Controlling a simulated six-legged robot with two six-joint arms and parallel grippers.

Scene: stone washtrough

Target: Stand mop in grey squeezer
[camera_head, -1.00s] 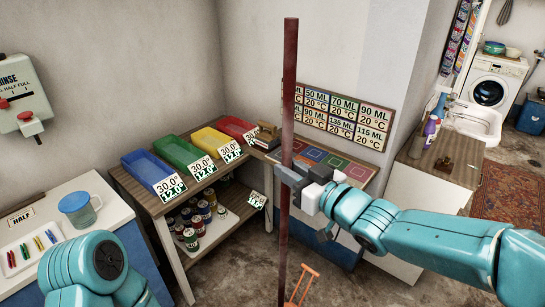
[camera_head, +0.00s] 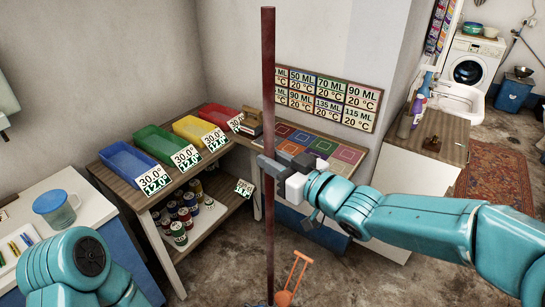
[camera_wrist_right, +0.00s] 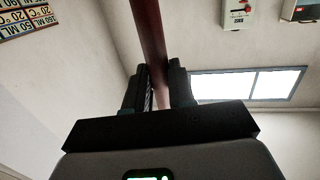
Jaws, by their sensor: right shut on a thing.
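A long dark red mop handle (camera_head: 268,110) stands nearly upright in the middle of the head view. My right gripper (camera_head: 268,166) is shut around the handle partway up. In the right wrist view, the handle (camera_wrist_right: 150,40) passes between the two dark fingers of my right gripper (camera_wrist_right: 160,88). The mop's lower end reaches the bottom edge of the head view, where a bit of the mop head just shows. I cannot make out a grey squeezer. My left arm shows at the lower left, but its gripper is out of view.
A wooden bench holds blue (camera_head: 130,168), green (camera_head: 160,146), yellow and red bins, with cans on its shelf. A blue jug (camera_head: 55,208) stands on a white counter at left. An orange-handled thing (camera_head: 292,280) is on the floor right of the mop.

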